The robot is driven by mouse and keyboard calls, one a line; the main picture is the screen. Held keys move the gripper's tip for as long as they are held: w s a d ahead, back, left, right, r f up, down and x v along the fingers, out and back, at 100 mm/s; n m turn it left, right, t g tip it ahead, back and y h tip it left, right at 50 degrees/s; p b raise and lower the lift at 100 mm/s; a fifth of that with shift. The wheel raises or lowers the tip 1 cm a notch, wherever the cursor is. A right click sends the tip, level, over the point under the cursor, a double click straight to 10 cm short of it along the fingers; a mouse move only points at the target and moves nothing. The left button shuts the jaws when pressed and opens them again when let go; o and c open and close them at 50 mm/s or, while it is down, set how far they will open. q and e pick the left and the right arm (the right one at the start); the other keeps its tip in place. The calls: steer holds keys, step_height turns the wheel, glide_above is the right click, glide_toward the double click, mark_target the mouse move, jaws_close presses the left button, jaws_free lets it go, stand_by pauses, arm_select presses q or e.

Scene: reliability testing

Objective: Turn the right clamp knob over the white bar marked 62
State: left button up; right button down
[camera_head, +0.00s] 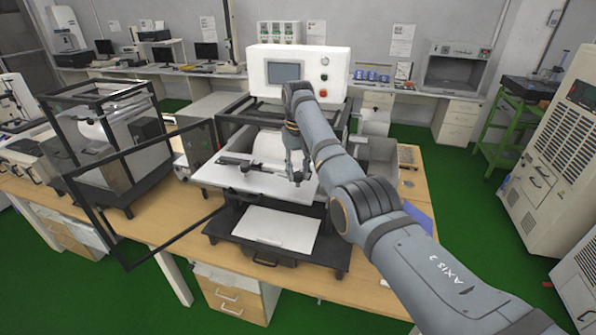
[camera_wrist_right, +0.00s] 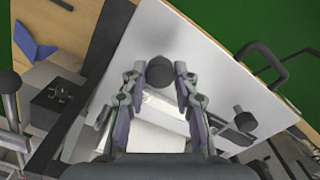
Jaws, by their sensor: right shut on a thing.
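The right clamp knob (camera_wrist_right: 160,71) is a dark round knob above a white plate, seen in the right wrist view. My right gripper (camera_wrist_right: 159,70) has one fingertip on each side of it and is shut on it. The white bar (camera_wrist_right: 155,135) lies behind the fingers, partly hidden; I cannot read a number on it. A second dark knob (camera_wrist_right: 244,118) stands apart to the right in that view. In the head view my right gripper (camera_head: 298,174) is over the right part of the white plate (camera_head: 222,177), and its arm covers part of the machine. My left gripper is not in view.
The machine has a white control box (camera_head: 299,70) behind my arm. An open black-framed door (camera_head: 125,200) extends to the left. A lower white plate (camera_head: 275,228) lies in front. A dark handle (camera_wrist_right: 264,60) stands at the plate's edge in the wrist view.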

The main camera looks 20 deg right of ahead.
steer(key=m, duration=0.8)
steer(key=shift+w+m, duration=0.1)
steer(key=shift+m, duration=0.3)
steer(key=m, duration=0.4)
steer(key=shift+r, duration=0.1)
steer(key=shift+w+m, duration=0.1)
steer(key=shift+m, duration=1.7)
steer(key=shift+a+m, duration=0.1)
steer(key=shift+m, duration=0.2)
steer(key=c, duration=1)
jaws_free()
